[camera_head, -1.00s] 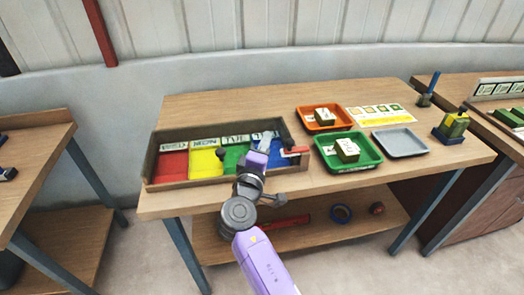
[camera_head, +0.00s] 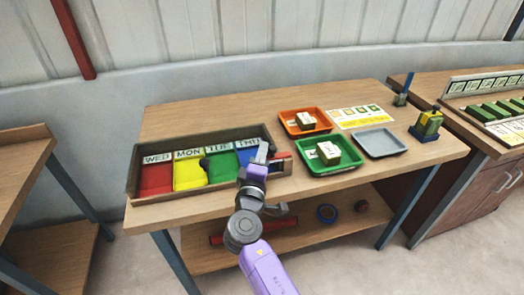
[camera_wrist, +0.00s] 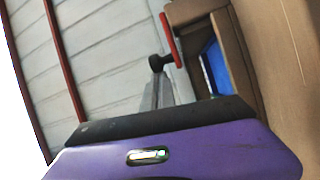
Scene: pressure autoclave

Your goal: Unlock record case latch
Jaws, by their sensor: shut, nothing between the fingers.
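The record case (camera_head: 139,194) is an open wooden case on the table, with red, yellow, green and blue sections labelled WED, MON, TUE and THU. The latch (camera_head: 281,155) is a red handle at the case's right end, partly hidden behind my gripper (camera_head: 261,152). In the wrist view the red latch handle (camera_wrist: 168,36) stands beside a dark round knob, just beyond my gripper's fingers (camera_wrist: 157,92). My gripper is shut with nothing in it, at the right end of the case. I cannot tell whether it touches the latch.
Right of the case stand an orange tray (camera_head: 291,127) and a green tray (camera_head: 315,172), each holding a block, and an empty grey tray (camera_head: 381,143). A printed card (camera_head: 362,116) lies behind. A coloured block stand (camera_head: 427,126) is near the table's right end.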

